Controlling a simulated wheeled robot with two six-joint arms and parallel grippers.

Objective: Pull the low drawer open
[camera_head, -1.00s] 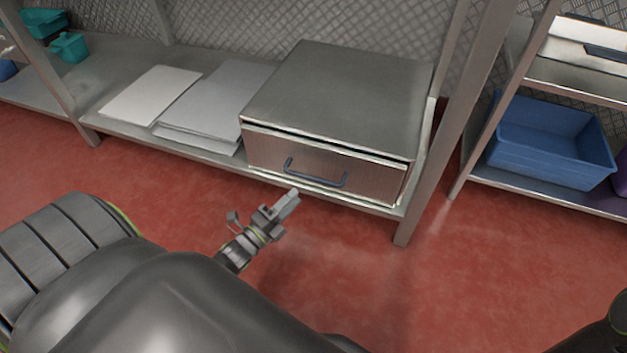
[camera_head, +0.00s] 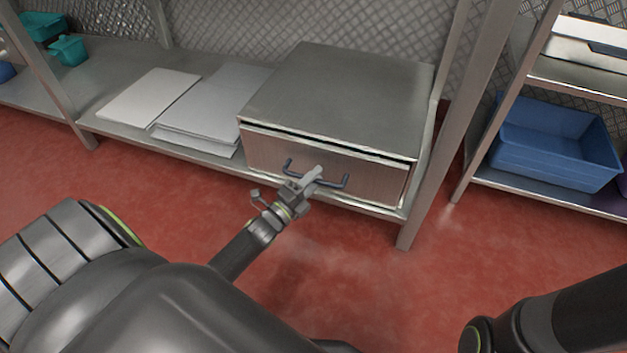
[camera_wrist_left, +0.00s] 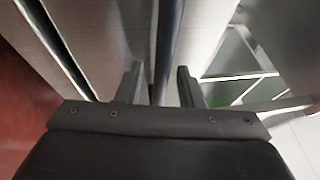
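The low drawer (camera_head: 375,183) is a metal-fronted drawer in a grey steel box on the low shelf. Its front looks closed or nearly so, with a dark gap along its top edge. A dark blue bar handle (camera_head: 333,184) crosses the front. My left gripper (camera_head: 312,176) is at the middle of the handle. In the left wrist view, its two fingers (camera_wrist_left: 157,86) stand apart, with the handle bar (camera_wrist_left: 168,40) running between them. I see gaps beside the bar, so the fingers do not look closed on it. My right gripper is not in view.
Flat white and grey sheets (camera_head: 208,112) lie on the shelf left of the box. A steel post (camera_head: 440,150) stands just right of it. A blue bin (camera_head: 553,150) sits on the right-hand rack. The red floor (camera_head: 340,250) before the drawer is open.

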